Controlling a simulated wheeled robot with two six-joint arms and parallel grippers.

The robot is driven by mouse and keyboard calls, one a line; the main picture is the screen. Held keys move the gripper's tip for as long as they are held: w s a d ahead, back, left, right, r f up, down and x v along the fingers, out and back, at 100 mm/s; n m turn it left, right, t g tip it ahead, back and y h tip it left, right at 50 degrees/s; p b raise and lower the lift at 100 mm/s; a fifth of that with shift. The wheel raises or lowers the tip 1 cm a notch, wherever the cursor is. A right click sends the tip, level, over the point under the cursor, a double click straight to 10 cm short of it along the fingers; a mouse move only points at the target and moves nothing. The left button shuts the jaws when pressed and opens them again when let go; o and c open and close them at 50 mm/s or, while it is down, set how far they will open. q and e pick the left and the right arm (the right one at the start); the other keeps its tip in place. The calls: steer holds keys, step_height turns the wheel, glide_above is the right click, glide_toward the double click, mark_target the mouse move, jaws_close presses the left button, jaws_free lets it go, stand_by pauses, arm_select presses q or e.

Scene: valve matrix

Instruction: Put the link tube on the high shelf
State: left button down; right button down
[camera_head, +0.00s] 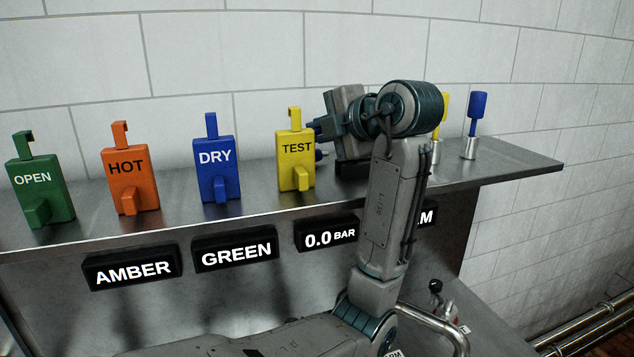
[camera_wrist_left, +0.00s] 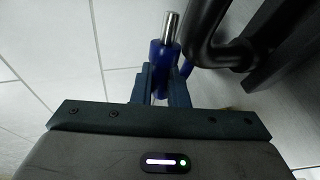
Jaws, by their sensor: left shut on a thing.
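A blue tube with a bright metal end (camera_wrist_left: 162,58) sits between my left gripper's fingers (camera_wrist_left: 160,90) in the left wrist view; I take it to be the link tube. The fingers are closed on its sides. In the head view my left gripper (camera_head: 314,130) is just right of the yellow TEST tag, above the steel shelf (camera_head: 265,206). A small blue piece (camera_head: 321,154) shows below the fingers; whether it is the same tube I cannot tell. My wrist hides part of the shelf. My right gripper is not in view.
Green OPEN (camera_head: 45,196), orange HOT (camera_head: 130,185), blue DRY (camera_head: 217,175) and yellow TEST (camera_head: 296,163) tags stand along the shelf. A blue-handled piece (camera_head: 478,108) stands at the right, beside a partly hidden yellow one (camera_head: 443,112). A black bent pipe (camera_wrist_left: 215,45) is close right of the tube.

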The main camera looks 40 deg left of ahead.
arm_select(q)
steer(key=shift+f, duration=0.2)
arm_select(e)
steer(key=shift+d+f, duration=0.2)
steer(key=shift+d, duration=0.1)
arm_select(q)
steer(key=c, duration=1.6)
jaws_free()
steer(key=shift+d+r, duration=0.25)
steer(key=shift+d, duration=0.25)
steer(key=v, duration=0.7)
steer(key=shift+s, duration=0.15)
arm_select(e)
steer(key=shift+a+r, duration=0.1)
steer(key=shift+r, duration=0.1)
